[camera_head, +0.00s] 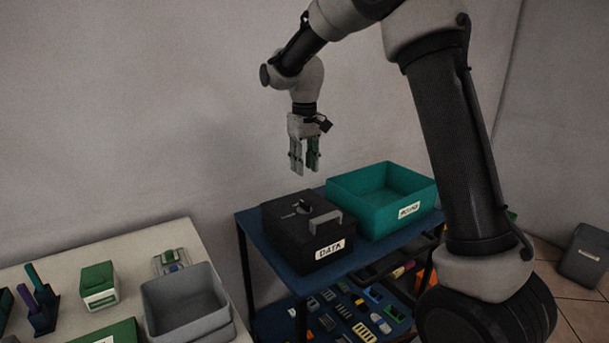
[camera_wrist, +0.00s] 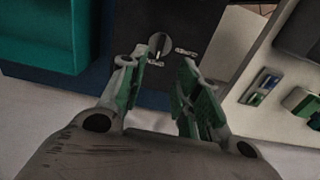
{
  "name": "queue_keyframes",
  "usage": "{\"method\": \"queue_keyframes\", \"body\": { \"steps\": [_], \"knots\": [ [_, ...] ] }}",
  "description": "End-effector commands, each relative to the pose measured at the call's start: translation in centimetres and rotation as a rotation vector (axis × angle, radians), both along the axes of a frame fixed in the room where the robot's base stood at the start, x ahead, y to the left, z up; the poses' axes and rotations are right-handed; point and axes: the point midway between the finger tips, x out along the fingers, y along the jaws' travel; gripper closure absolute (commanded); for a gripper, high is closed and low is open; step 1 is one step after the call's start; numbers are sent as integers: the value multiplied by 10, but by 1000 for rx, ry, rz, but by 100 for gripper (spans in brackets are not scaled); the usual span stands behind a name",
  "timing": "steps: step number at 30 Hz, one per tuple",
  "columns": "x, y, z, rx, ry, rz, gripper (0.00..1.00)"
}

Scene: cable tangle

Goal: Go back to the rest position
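My gripper (camera_head: 305,170) hangs from my arm in the head view, fingers pointing down. It is above the black box labelled DATA (camera_head: 330,249) and apart from it. In the wrist view my gripper (camera_wrist: 167,65) has its two green-padded fingers spread, with nothing between them. The lid of the black box (camera_wrist: 205,25) lies below the fingers, with a round slotted knob on it. The box's lid appears closed, with a grey handle at its right front.
A teal bin (camera_head: 345,183) stands beside the black box on the blue cart (camera_head: 254,237). Small parts lie on the cart's lower shelf. A pale table (camera_head: 135,242) at left holds a grey bin (camera_head: 160,318) and a green box (camera_head: 98,283). The wall is behind my arm.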

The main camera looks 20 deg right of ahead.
Motion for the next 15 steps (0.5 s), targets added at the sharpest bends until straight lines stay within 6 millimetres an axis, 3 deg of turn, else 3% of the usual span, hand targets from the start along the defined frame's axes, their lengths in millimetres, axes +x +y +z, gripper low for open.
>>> {"method": "queue_keyframes", "body": {
  "steps": [10,13,15],
  "knots": [
    [1,0,0,1,-5,-4,68],
    [-12,-3,-14,-7,25,-7,68],
    [-34,-10,-23,-15,53,-10,68]
  ]
}}
